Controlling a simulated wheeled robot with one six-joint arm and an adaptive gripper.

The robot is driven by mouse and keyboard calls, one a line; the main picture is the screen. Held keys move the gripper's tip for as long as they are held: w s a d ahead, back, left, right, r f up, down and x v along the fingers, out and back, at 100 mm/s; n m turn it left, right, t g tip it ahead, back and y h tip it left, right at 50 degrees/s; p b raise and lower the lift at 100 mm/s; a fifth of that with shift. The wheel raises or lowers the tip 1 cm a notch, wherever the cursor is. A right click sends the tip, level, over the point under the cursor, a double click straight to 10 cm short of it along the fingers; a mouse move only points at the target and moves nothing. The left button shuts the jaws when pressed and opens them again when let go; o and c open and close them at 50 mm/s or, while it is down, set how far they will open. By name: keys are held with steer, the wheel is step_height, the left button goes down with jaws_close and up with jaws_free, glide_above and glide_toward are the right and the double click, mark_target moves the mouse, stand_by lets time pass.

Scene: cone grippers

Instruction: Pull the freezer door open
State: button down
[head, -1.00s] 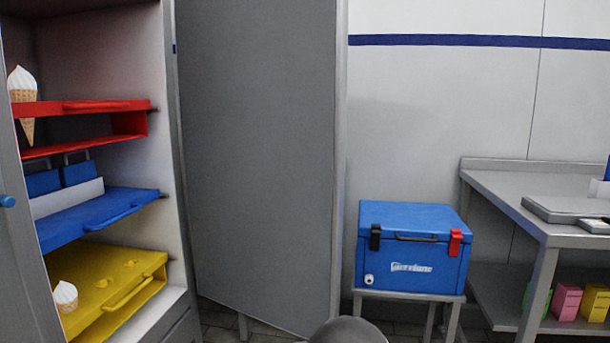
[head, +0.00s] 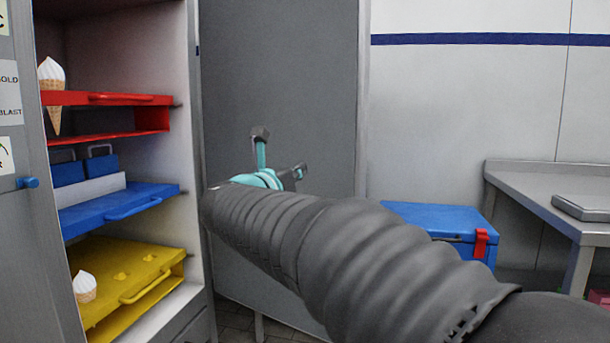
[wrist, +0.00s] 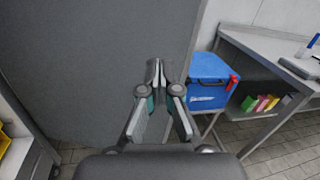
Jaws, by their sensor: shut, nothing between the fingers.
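The freezer stands at the left in the head view, its inside showing. Its tall grey door (head: 285,90) is swung wide open beside the right edge of the opening. The door also fills much of the left of the wrist view (wrist: 75,60). My gripper (wrist: 155,68) is shut and empty, its fingertips together. In the head view my gripper (head: 260,134) shows in front of the door's grey face, partly hidden by my arm. I cannot tell whether it touches the door.
A red shelf (head: 110,98), blue shelf (head: 120,207) and yellow shelf (head: 165,258) sit in the freezer, with ice cream cones. A blue cooler (head: 440,219) and a steel table (head: 525,180) stand right of the door. Tiled floor (wrist: 285,155) shows by the table.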

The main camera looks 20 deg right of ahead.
steer(key=f+m+g+h, duration=0.1)
steer(key=f+m+g, duration=0.1)
steer(key=m, duration=0.1)
steer(key=p, duration=0.2)
glide_toward(344, 166)
steer(key=shift+m+g, duration=0.3)
steer(key=shift+m, duration=0.1)
steer(key=x, duration=0.5)
steer(key=shift+w, duration=0.15)
steer(key=shift+w, duration=0.1)
